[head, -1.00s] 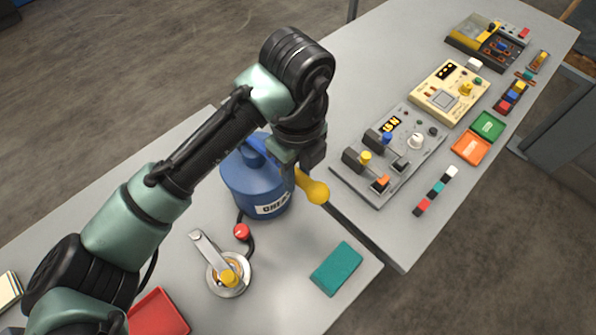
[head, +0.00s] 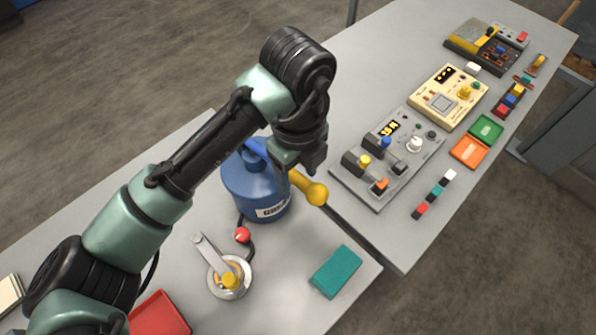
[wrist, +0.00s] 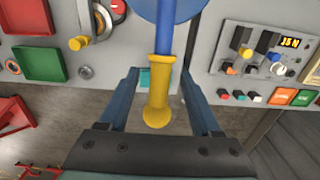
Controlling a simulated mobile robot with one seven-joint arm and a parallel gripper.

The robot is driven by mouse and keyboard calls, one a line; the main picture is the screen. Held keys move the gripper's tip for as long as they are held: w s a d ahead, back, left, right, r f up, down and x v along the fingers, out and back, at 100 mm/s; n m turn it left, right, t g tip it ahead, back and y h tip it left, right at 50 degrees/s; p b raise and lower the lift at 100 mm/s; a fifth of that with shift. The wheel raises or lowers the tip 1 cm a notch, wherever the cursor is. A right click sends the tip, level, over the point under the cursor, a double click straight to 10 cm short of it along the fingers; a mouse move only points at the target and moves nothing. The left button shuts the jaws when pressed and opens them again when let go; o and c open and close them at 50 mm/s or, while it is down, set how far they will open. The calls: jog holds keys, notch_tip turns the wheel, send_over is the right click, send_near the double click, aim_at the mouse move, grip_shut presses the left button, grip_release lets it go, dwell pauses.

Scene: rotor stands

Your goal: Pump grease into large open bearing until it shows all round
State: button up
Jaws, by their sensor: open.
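The blue grease drum (head: 252,190) stands upright on the near table, with its label partly in view. Its pump lever is a blue bar with a yellow handle (head: 315,194). My gripper (head: 300,172) is above the drum's right side at the handle. In the wrist view the handle (wrist: 159,92) lies between the two open fingers (wrist: 165,100), with a gap on each side. A round metal bearing (head: 245,283) sits on the table in front of the drum, partly covered by a grey arm with a yellow end (head: 230,281). Any grease in it is too small to tell.
A red knob (head: 242,235) on a dark hose sits between drum and bearing. A teal block (head: 336,271) lies to the right, a red tray (head: 160,315) to the left. A grey control box (head: 372,187) and other panels fill the far table, beyond a narrow gap.

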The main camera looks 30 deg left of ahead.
jog(key=shift+r+p, duration=2.4)
jog(key=shift+r, duration=0.95)
